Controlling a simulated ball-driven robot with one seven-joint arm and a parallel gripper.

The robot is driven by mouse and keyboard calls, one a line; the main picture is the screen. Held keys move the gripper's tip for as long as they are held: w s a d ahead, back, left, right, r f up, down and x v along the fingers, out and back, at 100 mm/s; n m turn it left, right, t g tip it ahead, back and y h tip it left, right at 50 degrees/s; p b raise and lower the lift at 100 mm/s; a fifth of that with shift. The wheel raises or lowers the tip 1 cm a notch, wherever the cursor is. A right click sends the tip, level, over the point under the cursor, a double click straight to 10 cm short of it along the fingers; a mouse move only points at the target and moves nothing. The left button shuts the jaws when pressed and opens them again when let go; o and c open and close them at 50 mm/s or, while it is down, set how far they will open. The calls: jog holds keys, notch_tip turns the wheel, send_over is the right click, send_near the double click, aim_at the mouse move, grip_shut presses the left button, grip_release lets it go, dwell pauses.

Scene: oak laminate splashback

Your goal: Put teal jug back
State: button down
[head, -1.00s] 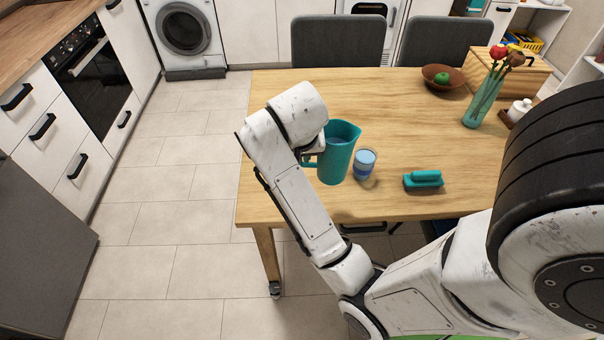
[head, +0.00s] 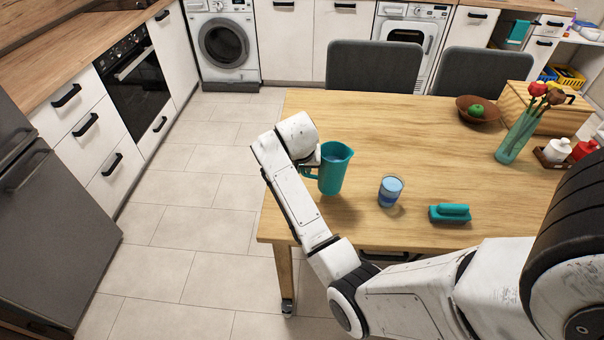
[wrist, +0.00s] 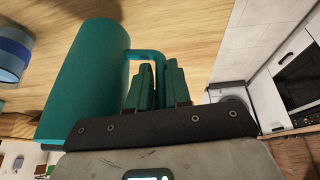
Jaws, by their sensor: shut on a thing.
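The teal jug (head: 333,170) is upright at the left part of the wooden table in the head view. My gripper (head: 309,168) is at its handle, on the jug's left side. In the wrist view the jug (wrist: 82,75) fills the left, and my gripper's fingers (wrist: 157,84) are shut on its handle (wrist: 147,55). The head view does not clearly show whether the jug's base touches the table. My wrist partly hides the handle there.
A fruit bowl (head: 478,109), flower vase (head: 516,138) and wooden box (head: 545,105) are at the table's (head: 400,140) right. Two grey chairs (head: 374,66) stand behind. The floor at left is clear.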

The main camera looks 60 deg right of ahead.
jog(key=shift+w+d+f, duration=0.2)
jog(key=shift+w+f, duration=0.1)
jog(key=shift+f+p, duration=0.35)
jog(key=shift+f, duration=1.25)
jog(key=c, duration=1.1)
grip_release()
jog(key=shift+o, duration=0.2)
jog(key=v, duration=1.2)
jog(key=s+a+f+n+y, duration=0.2)
jog(key=s+a+f+n, duration=0.4)
jog(key=a, duration=0.5)
jog(key=s+a+f+n+y, duration=0.2)
jog(key=s+a+f+n, duration=0.4)
jog(key=s+a, duration=0.5)
jog(key=shift+s+a+n+g+y, duration=0.2)
jog(key=shift+a+n+g+y, duration=0.1)
jog(key=shift+a, duration=0.25)
